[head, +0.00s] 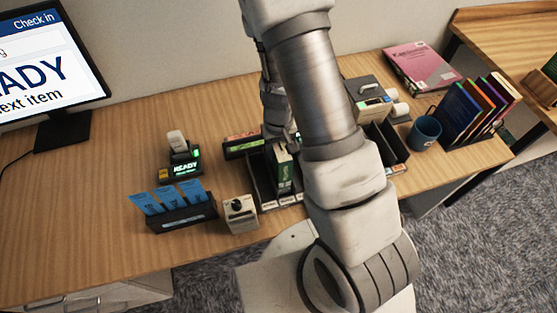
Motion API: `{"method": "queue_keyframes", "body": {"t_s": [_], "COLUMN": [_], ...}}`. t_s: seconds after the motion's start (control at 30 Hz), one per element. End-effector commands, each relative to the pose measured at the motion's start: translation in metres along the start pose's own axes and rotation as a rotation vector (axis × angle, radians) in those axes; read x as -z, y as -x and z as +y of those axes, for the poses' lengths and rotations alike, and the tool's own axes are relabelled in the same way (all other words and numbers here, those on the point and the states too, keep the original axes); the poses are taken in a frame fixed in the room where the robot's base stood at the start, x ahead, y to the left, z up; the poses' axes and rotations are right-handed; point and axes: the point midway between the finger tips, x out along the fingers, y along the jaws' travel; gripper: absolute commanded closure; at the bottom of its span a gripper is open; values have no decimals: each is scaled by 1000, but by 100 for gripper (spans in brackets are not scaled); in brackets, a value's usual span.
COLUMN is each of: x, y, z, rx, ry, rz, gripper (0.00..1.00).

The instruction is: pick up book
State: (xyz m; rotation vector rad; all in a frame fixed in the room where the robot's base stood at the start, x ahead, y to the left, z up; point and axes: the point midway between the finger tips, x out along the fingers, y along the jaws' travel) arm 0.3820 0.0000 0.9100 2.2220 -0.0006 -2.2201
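A dark green book (284,172) with a pale label on its spine stands upright in a black tray (262,188) near the desk's front edge. My gripper (280,140) is just above and behind this book, pointing down. My own arm covers much of it, and its fingers are too small and hidden to tell whether they are open or touch the book. A pink book (420,65) lies flat at the back right of the desk. Several coloured books (472,108) lean in a rack at the right.
The wooden desk (110,215) holds a monitor (45,60), a small READY device (182,163), a blue-card holder (175,215), a beige box (240,212) and a teal mug (425,132). Its left front is clear. My arm hides part of the tray's right side.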

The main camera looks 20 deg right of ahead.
Motion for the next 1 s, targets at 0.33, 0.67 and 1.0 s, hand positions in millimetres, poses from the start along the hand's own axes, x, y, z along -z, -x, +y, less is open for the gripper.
{"method": "queue_keyframes", "body": {"t_s": [0.33,0.67,1.0], "x": [0,1,1], "y": [1,12,72], "z": [0,-1,-1], "rx": [0,0,1], "ry": [0,3,2], "rz": [1,4,5], "gripper": [100,100,100]}}
